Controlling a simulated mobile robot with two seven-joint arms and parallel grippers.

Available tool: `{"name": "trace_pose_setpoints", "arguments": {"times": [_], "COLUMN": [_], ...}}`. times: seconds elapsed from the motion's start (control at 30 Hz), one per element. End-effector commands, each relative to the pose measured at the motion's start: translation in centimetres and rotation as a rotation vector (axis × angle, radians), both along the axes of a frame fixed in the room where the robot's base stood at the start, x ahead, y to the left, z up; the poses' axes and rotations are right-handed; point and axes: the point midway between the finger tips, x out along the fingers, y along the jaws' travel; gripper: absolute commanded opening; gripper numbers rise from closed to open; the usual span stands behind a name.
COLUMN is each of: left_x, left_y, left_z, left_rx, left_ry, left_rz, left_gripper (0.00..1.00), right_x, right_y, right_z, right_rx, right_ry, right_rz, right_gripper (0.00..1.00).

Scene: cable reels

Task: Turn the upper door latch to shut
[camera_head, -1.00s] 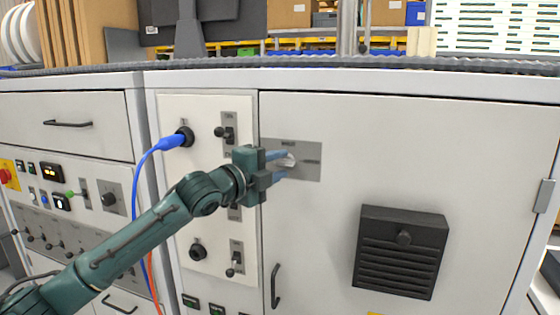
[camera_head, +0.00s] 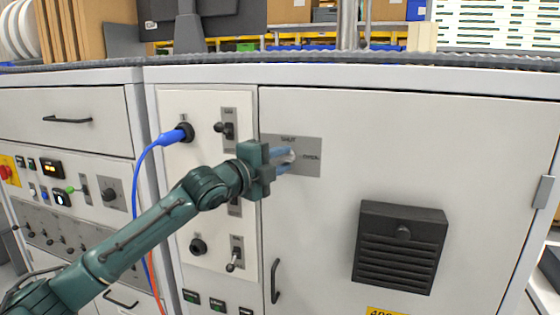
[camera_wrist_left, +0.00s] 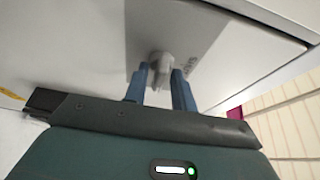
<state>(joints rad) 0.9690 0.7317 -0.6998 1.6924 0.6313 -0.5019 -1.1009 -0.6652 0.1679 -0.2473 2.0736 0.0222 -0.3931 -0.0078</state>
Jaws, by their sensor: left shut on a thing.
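The upper door latch (camera_head: 291,155) is a small pale grey knob on a grey plate (camera_head: 309,168) at the upper left of the big cabinet door. The plate reads SHUT at the top and OPEN at the right. My left gripper (camera_head: 284,158) reaches it from the left with blue fingers shut on it. In the left wrist view the latch (camera_wrist_left: 160,66) sits between the two fingertips (camera_wrist_left: 160,78). The fingers hide part of it, so I cannot tell its exact angle. My right gripper is not in view.
A black vented box (camera_head: 400,250) with a knob sticks out from the door (camera_head: 450,150). A dark door handle (camera_head: 275,282) is below the gripper. A blue cable plug (camera_head: 172,136) and switches (camera_head: 224,129) are on the panel at left.

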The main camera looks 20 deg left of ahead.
Motion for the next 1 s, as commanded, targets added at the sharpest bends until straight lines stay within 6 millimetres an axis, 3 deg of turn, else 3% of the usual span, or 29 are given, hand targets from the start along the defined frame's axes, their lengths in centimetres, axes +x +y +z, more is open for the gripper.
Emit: {"name": "trace_pose_setpoints", "arguments": {"times": [0.37, 1.0], "left_x": [0.04, 0.05], "left_y": [-0.02, -0.26], "left_z": [-0.36, -0.68], "left_rx": [-0.200, -0.807], "left_ry": [0.008, 0.030], "left_rz": [0.001, 0.001], "left_gripper": [0.03, 0.03], "right_x": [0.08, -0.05], "right_y": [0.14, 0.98], "right_z": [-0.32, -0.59], "right_rx": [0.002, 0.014], "right_ry": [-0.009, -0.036], "right_rz": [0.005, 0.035], "right_gripper": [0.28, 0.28]}}
